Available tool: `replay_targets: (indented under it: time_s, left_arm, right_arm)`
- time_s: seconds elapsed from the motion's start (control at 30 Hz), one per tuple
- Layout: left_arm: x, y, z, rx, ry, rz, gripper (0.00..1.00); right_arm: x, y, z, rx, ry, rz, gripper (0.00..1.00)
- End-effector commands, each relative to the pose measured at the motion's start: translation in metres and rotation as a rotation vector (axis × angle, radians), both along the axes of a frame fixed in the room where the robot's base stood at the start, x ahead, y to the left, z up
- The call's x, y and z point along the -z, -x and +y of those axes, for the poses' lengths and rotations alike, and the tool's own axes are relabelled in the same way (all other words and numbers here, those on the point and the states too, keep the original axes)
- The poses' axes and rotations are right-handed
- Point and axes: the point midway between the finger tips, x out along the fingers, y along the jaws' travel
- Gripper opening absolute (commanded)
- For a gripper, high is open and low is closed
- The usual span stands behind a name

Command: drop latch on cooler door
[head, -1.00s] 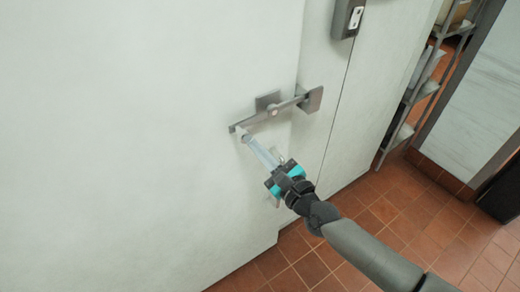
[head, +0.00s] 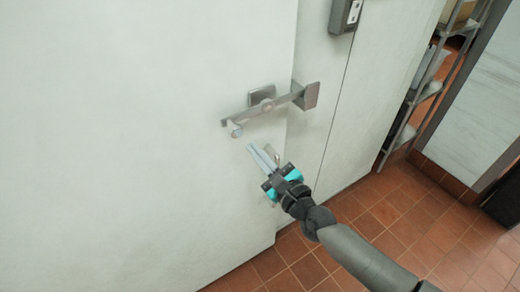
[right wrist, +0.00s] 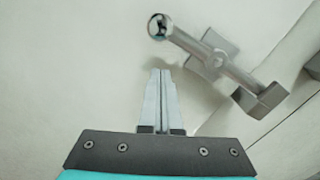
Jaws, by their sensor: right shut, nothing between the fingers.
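The grey metal latch bar (head: 262,106) runs across the cooler door (head: 120,130), from a round knob (head: 236,130) at its left end to the bracket (head: 306,95) on the frame at the right. The bar's right end appears to lie in the bracket. My right gripper (head: 251,147) is shut and empty, below the knob and apart from it. In the right wrist view the gripper (right wrist: 160,72) points up the picture, with the knob (right wrist: 159,26) beyond its tips and the bar (right wrist: 215,58) to the right. My left gripper is not in view.
A grey box (head: 345,14) is mounted on the wall above the latch. A metal shelf rack (head: 425,92) stands at the right, over open red tile floor (head: 400,225).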

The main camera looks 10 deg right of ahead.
Motion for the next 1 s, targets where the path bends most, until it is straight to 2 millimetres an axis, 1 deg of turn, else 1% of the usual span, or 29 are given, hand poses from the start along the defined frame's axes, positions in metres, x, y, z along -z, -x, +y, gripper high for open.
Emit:
replay_targets:
  time_s: [0.03, 0.07, 0.1, 0.23, 0.4, 0.5, 0.7, 1.0]
  left_arm:
    - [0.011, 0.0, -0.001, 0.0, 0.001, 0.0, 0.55]
    - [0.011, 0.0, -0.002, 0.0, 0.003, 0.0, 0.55]
    - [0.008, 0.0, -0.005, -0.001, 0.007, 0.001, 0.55]
    - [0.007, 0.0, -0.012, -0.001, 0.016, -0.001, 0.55]
    - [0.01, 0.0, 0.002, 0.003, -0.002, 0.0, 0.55]
    - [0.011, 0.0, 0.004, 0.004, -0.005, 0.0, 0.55]
    - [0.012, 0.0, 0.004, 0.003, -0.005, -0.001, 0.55]
    - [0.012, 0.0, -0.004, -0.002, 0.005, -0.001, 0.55]
  right_arm:
    - [0.012, 0.0, 0.004, 0.0, -0.002, 0.001, 0.0]
    - [0.014, 0.003, 0.003, 0.0, 0.0, 0.002, 0.0]
    - [0.011, 0.013, -0.001, 0.0, 0.003, 0.004, 0.0]
    - [0.011, 0.037, -0.011, 0.0, 0.004, 0.002, 0.0]
    - [0.013, 0.065, -0.022, -0.001, 0.003, 0.003, 0.0]
    - [0.013, 0.077, -0.027, -0.001, 0.002, 0.003, 0.0]
    - [0.013, 0.091, -0.033, 0.0, 0.001, 0.001, 0.0]
    - [0.013, 0.093, -0.034, 0.0, 0.001, 0.0, 0.0]
